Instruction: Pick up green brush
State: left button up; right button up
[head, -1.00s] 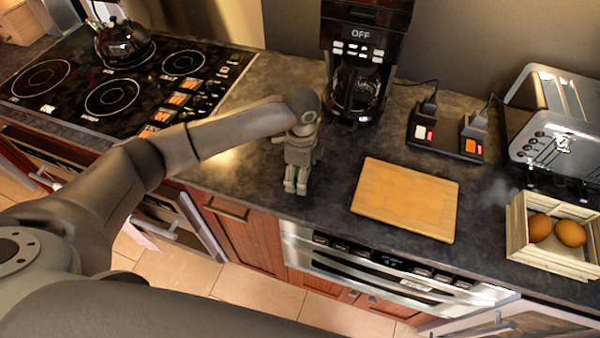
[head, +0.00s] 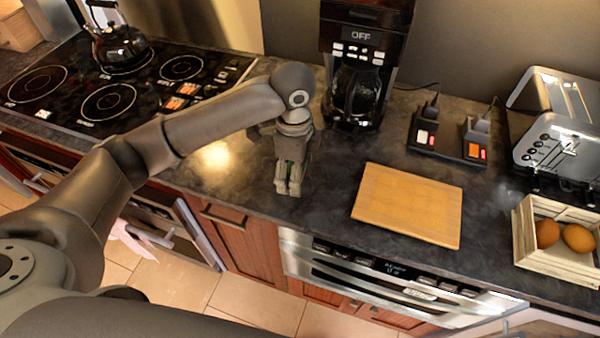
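My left gripper (head: 288,187) points down above the dark countertop (head: 330,200), between the stove and the cutting board. Its two fingers look close together, but I cannot tell whether they are shut or hold something. A faint green tint shows around the fingers, too small to make out as a brush. No green brush can be clearly seen elsewhere on the counter; the arm and gripper hide part of the surface. My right gripper is not in view.
A wooden cutting board (head: 408,205) lies right of the gripper. A coffee maker (head: 357,65) stands behind. A toaster (head: 560,125) and a crate (head: 530,250) with brown eggs are at the right. A stove (head: 120,85) with a kettle (head: 122,50) is at the left.

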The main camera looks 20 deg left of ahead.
pick_arm(q)
jog(key=s+r+b, duration=0.1)
jog(key=s+r, duration=0.4)
jog(key=s, duration=0.5)
jog(key=shift+s+a+r, duration=0.2)
jog(key=shift+r, duration=0.1)
jog(key=o, duration=0.4)
jog(key=shift+c, duration=1.3)
